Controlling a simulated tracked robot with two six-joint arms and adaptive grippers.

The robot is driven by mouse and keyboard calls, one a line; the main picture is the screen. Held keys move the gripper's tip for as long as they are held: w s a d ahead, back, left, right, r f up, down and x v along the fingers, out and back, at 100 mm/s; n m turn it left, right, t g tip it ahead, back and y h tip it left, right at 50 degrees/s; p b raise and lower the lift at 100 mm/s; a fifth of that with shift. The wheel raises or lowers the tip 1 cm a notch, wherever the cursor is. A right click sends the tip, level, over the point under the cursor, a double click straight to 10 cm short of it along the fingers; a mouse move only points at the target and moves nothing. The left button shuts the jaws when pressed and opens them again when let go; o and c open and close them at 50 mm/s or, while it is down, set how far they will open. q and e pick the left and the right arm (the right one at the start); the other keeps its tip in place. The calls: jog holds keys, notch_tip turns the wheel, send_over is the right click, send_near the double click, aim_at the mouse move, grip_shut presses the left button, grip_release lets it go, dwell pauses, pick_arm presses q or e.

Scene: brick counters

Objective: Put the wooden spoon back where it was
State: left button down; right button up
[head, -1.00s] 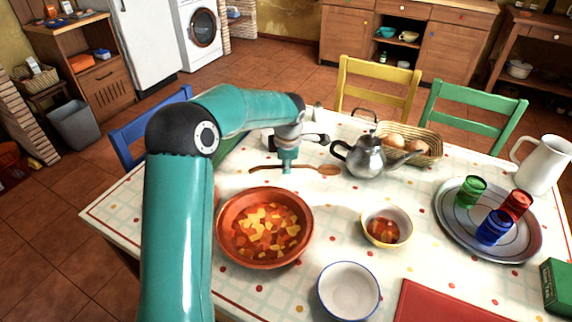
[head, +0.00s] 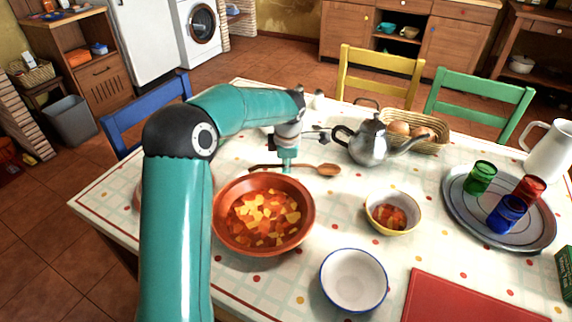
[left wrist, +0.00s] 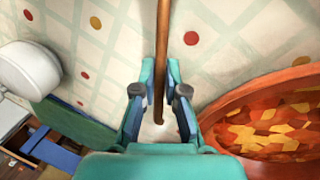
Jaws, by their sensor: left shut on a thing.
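The wooden spoon (head: 322,169) lies level across the head view, its bowl end to the right below the teapot and its handle to the left. My left gripper (head: 287,166) points down and is shut on the spoon's handle. In the left wrist view the handle (left wrist: 162,35) runs between the two fingers (left wrist: 160,78). The spoon is behind the orange stew bowl (head: 222,222), near its far rim. I cannot tell how high it is above the cloth. My right gripper is not in view.
A metal teapot (head: 368,145) and a basket of eggs (head: 440,148) stand to the right. A small food bowl (head: 415,215), an empty white bowl (head: 353,280) and a tray (head: 470,220) with cups are nearer. Clear tablecloth (head: 350,195) lies right of the stew bowl.

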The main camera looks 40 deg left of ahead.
pick_arm(q)
jog(key=shift+f, duration=0.15)
jog(key=c, duration=1.2)
grip_release()
jog(key=shift+o, duration=0.2)
jog(key=v, duration=1.2)
jog(key=shift+f, duration=0.1)
